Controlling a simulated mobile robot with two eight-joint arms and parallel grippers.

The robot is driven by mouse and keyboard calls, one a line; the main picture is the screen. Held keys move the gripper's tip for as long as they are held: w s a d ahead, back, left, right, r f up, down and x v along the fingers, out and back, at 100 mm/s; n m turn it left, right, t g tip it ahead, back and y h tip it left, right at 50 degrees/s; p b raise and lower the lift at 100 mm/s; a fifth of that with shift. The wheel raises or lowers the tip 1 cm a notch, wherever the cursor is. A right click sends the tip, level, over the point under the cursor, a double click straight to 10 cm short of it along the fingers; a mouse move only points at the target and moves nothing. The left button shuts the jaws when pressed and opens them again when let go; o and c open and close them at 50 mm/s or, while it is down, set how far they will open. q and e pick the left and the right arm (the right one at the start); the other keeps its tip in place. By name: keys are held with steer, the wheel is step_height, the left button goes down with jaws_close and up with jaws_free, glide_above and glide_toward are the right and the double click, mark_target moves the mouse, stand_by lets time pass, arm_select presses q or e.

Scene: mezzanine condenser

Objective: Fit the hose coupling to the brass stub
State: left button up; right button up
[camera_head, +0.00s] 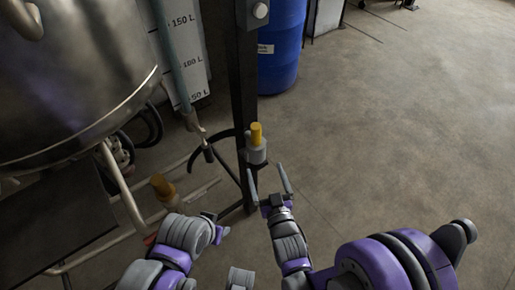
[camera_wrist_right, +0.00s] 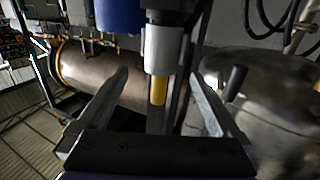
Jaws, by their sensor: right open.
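A yellow-topped grey fitting (camera_head: 256,152) sits upright at the dark post, and I cannot tell for sure whether it is the hose coupling. In the right wrist view its yellow end (camera_wrist_right: 158,92) points down between the fingers, below a pale grey sleeve (camera_wrist_right: 162,50). My right gripper (camera_head: 267,168) is open and empty, just in front of and below this fitting. A brown, brass-like stub (camera_head: 163,188) stands beside the vessel's frame at the left. My left gripper (camera_head: 218,226) is partly visible low in the head view; its jaws are unclear.
A large steel vessel (camera_head: 70,75) fills the upper left, above a pipe frame (camera_head: 122,190). A dark post (camera_head: 242,85) stands in the middle. A blue drum (camera_head: 280,45) is behind it. The concrete floor at right is clear.

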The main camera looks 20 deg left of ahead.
mark_target(258, 153)
steer(key=x, duration=0.4)
steer(key=shift+s+a, duration=0.1)
steer(key=shift+a, duration=0.35)
steer(key=x, duration=0.6)
steer(key=shift+w+d+f, duration=0.1)
steer(key=shift+w, duration=0.2)
jaws_close()
